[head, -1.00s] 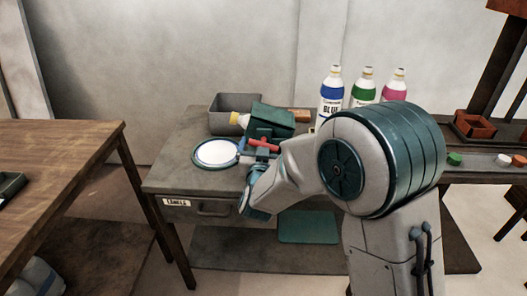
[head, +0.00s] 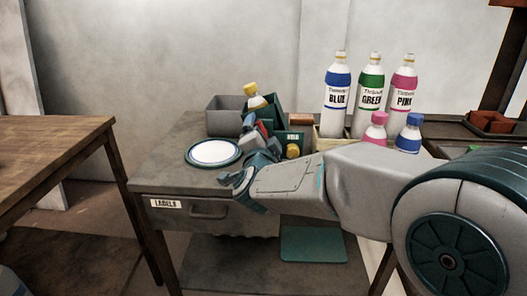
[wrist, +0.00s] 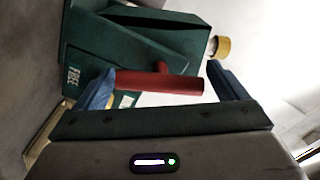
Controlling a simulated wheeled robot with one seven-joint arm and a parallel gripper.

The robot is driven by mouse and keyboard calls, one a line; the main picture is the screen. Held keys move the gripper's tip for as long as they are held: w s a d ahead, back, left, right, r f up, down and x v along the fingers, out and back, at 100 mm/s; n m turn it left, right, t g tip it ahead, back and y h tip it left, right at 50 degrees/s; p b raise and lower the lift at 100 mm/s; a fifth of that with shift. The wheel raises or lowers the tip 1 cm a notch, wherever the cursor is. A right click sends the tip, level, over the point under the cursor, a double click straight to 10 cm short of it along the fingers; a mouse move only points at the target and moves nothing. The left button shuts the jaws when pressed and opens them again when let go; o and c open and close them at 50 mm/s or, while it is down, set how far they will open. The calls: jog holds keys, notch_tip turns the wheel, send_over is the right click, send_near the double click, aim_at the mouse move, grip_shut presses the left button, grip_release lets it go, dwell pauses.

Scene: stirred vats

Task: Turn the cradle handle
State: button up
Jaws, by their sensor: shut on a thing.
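The green cradle (head: 285,122) stands on the grey table and holds a bottle (head: 256,100) with a yellow cap, roughly upright with a slight lean to the left. The red cradle handle (head: 262,130) is mostly hidden by my gripper in the head view. In the wrist view, the red handle (wrist: 160,83) lies across between the two blue fingers of my gripper (wrist: 160,88), which is shut on it. The green cradle (wrist: 135,45) fills the space behind it, and the bottle's yellow cap (wrist: 223,47) shows at upper right.
A white round plate with a dark rim (head: 213,152) lies left of the cradle. A grey bin (head: 224,116) stands behind. Blue (head: 337,98), green (head: 370,97) and pink (head: 403,97) labelled bottles stand at right. A yellow knob-like piece (head: 292,151) sits near the cradle's front.

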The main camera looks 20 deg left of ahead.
jog(key=shift+m+b, duration=1.9)
jog(key=shift+m, duration=0.1)
jog(key=o, duration=0.7)
jog(key=shift+c, duration=0.2)
jog(key=p+v, duration=0.3)
jog(key=v, duration=1)
jog(key=shift+s, duration=0.4)
